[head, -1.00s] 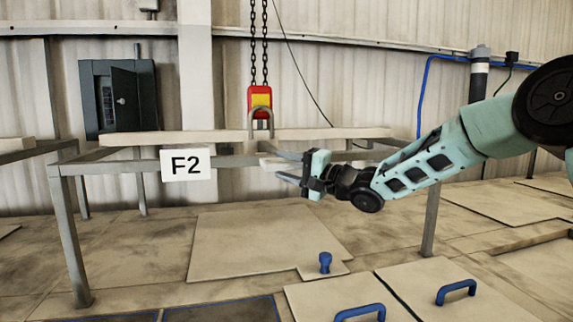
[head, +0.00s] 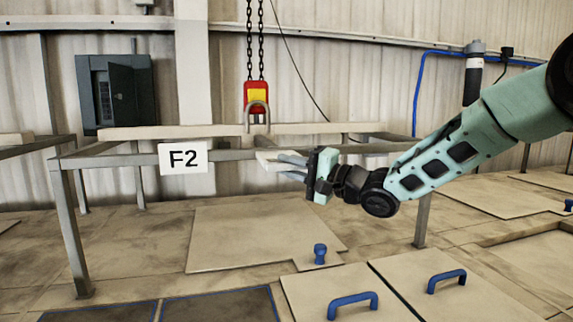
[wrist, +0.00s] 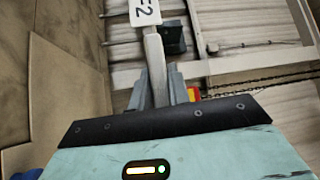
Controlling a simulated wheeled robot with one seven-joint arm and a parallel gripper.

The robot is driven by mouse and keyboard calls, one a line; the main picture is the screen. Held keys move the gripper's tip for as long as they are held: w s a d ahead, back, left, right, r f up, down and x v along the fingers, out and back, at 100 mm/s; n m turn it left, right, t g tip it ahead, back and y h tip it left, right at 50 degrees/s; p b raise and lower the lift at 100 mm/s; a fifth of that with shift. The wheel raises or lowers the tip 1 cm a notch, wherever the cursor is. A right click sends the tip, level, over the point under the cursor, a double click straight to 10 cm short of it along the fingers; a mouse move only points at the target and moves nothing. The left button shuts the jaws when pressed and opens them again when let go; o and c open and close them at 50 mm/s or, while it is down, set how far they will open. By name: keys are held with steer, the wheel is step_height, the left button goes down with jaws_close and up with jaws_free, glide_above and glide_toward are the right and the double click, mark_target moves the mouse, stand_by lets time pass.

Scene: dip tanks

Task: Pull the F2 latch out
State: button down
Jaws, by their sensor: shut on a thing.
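The F2 latch, a pale flat bar (head: 270,157), shows at the front rail of the F2 frame in the head view. The white F2 sign (head: 183,158) hangs to its left; it also shows in the wrist view (wrist: 145,11). My gripper (head: 288,164) has come in from the right, its grey fingers closed on the latch. In the wrist view both fingers (wrist: 160,92) point up towards the sign side. The fingers and gripper body hide part of the latch.
A red and yellow hoist block (head: 257,97) with a hook hangs on chains just behind the latch. A pale beam (head: 175,131) lies across the frame. Below are tank lids with blue handles (head: 352,300) and a blue knob (head: 320,253).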

steer(key=c, duration=1.3)
jaws_free()
steer(key=shift+w, duration=0.1)
steer(key=shift+d, duration=0.1)
steer(key=b+v, duration=0.5)
steer(key=v, duration=1.2)
steer(key=shift+f, duration=0.1)
steer(key=s+a+f+n+g+h+b, duration=0.1)
steer(key=s+a+f+n+h, duration=0.1)
steer(key=s+f+h, duration=0.3)
steer(key=a+f+n+h+b, duration=0.1)
steer(key=a+f+h, duration=0.15)
steer(key=f, duration=0.45)
steer(key=s+a+f+n+g+h+b, duration=0.1)
steer(key=s+a+f+n+h+b, duration=0.1)
steer(key=s+f+h, duration=0.3)
steer(key=s+f+n+g+h, duration=0.1)
steer(key=s+f+n+g, duration=0.1)
steer(key=s, duration=0.5)
steer(key=s+d+f+n+g+h+b, duration=0.1)
steer(key=s+f+n+g, duration=0.2)
steer(key=s+f, duration=0.2)
steer(key=s+d+f+n+g+h, duration=0.1)
steer(key=s+f+n+g, duration=0.1)
steer(key=s, duration=0.8)
steer(key=shift+s+f+n+g, duration=0.1)
steer(key=shift+f+n+g, duration=0.3)
steer(key=shift+f+g, duration=0.5)
